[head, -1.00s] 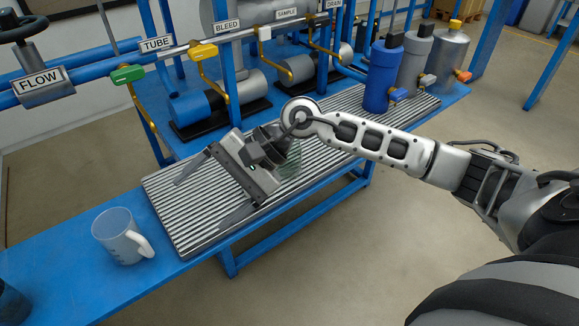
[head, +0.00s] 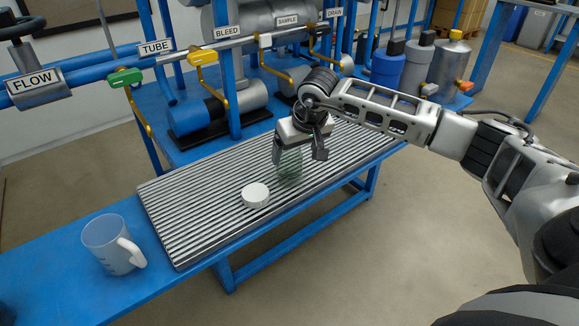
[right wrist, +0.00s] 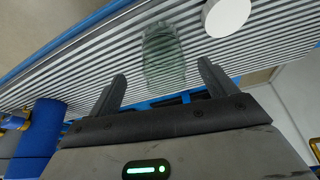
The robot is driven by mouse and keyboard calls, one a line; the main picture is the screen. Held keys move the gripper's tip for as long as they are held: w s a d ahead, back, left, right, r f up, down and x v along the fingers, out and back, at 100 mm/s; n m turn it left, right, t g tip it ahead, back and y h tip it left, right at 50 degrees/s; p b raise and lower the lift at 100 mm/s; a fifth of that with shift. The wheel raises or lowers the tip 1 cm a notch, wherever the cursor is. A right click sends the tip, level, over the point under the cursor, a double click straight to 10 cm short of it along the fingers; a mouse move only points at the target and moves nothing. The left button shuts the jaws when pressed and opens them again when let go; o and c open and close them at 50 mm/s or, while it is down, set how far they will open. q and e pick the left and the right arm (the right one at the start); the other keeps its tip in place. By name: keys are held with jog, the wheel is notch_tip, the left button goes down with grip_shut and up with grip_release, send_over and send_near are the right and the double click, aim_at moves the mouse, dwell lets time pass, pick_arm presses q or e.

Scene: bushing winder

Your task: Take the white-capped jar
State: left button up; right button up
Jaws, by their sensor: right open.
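A clear greenish glass jar (head: 289,168) stands on the ribbed grey mat, partly hidden by my right gripper. No cap shows on it. A white round cap (head: 256,195) lies on the mat, apart from the jar, to its front left. My right gripper (head: 298,154) is open and empty, pointing down at the jar's upper part. In the right wrist view the jar (right wrist: 163,55) shows just beyond and between the open fingertips (right wrist: 162,70), and the cap (right wrist: 227,16) is at the top right. My left gripper is not in view.
The ribbed mat (head: 180,217) lies on a blue bench (head: 60,270). A translucent mug (head: 110,245) stands left of the mat. Pipes with labelled valves run behind, and blue and grey canisters (head: 388,66) stand at the back right. The mat's left part is clear.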

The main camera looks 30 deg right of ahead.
aim_at(291, 161)
jog(key=x, duration=0.5)
jog(key=shift+w+a+f+b, duration=0.2)
jog(key=shift+w+f+b, duration=0.05)
jog(key=shift+f+b, duration=0.05)
jog(key=c, duration=1)
